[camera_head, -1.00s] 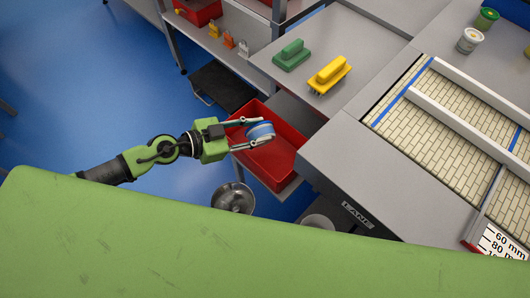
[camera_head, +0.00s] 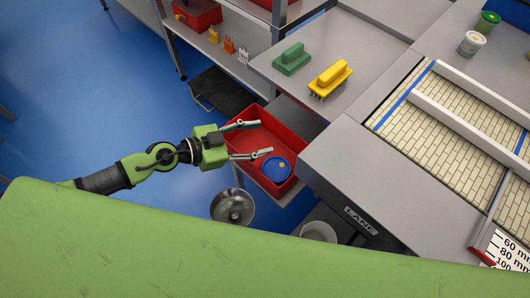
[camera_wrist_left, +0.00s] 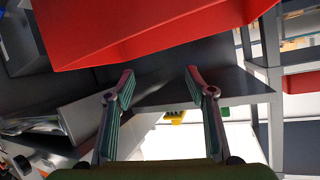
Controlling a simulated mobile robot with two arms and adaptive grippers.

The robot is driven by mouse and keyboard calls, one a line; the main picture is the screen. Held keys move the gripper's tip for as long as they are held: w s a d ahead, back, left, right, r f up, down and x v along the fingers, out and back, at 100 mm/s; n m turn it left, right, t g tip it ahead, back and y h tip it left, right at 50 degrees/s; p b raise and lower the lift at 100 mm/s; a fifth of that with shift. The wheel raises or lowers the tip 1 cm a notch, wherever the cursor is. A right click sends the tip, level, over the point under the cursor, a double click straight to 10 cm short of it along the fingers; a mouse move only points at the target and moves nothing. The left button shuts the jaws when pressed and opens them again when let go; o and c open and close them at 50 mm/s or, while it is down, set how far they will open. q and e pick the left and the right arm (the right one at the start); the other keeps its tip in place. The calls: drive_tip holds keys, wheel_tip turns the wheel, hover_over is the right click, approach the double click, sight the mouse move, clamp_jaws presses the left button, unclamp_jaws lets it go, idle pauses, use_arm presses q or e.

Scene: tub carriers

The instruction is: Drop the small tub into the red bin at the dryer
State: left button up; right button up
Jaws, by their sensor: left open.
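The small tub (camera_head: 277,169), with a blue lid, lies inside the red bin (camera_head: 253,163), near the bin's right side. My left gripper (camera_head: 266,138) is open and empty over the red bin, apart from the tub. In the left wrist view the open fingers of the left gripper (camera_wrist_left: 161,88) show with nothing between them, and the red bin's wall (camera_wrist_left: 150,35) fills the top. The tub does not show in the left wrist view. My right gripper is in neither view.
A steel bowl (camera_head: 232,207) is below the bin. A green brush (camera_head: 292,58) and a yellow brush (camera_head: 331,77) stand on the grey worktop (camera_head: 280,78). A conveyor (camera_head: 445,130) is at the right. Blue floor lies open at the left.

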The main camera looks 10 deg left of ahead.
use_arm(q)
drive_tip(key=v, duration=1.2)
drive_tip(key=shift+r, duration=0.1)
idle(0.4)
